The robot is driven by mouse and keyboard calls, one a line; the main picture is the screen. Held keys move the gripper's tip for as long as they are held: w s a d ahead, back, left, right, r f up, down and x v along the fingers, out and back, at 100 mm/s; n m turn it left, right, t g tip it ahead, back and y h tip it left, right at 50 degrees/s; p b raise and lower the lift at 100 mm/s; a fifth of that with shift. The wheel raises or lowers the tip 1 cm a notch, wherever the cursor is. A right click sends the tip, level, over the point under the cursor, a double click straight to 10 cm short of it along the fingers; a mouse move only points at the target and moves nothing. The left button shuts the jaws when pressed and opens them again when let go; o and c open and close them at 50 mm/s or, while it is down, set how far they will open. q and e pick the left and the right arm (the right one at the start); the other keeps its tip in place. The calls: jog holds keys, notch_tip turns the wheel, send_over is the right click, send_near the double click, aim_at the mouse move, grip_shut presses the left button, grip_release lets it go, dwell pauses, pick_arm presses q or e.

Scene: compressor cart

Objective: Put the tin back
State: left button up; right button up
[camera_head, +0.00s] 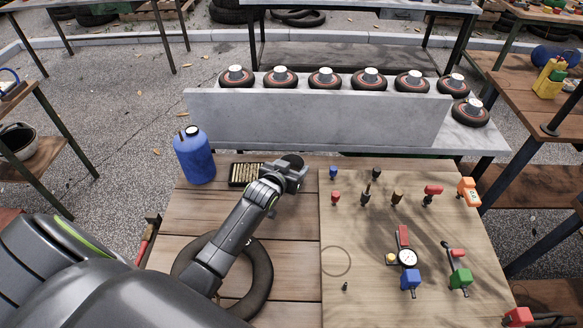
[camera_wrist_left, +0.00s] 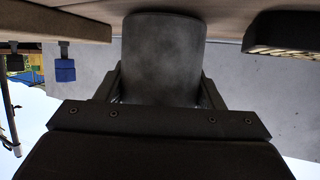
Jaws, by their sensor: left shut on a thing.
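My left gripper (camera_head: 290,174) is shut on a dark grey round tin (camera_head: 293,159), near the back edge of the wooden worktable between the black tray and the board. In the left wrist view the tin (camera_wrist_left: 165,55) sits between the two fingers (camera_wrist_left: 160,92), with the brown tabletop at the top of the picture. I cannot tell whether the tin touches the tabletop. A thin ring outline (camera_head: 335,261) marks a bare spot at the left of the light wooden board (camera_head: 370,290). My right gripper is not in view.
Left of the gripper are a black tray (camera_head: 233,184) of small brass parts and a blue bottle (camera_head: 194,155). A black tyre (camera_head: 264,281) lies under my left arm. Several fittings, a gauge (camera_head: 408,257) and tools stand on the board. A grey wall (camera_head: 315,118) stands behind.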

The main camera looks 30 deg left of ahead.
pick_arm(q)
jog(key=shift+f, duration=0.2)
jog(key=o, duration=1)
jog(key=shift+r, duration=0.15)
jog(key=v, duration=1.2)
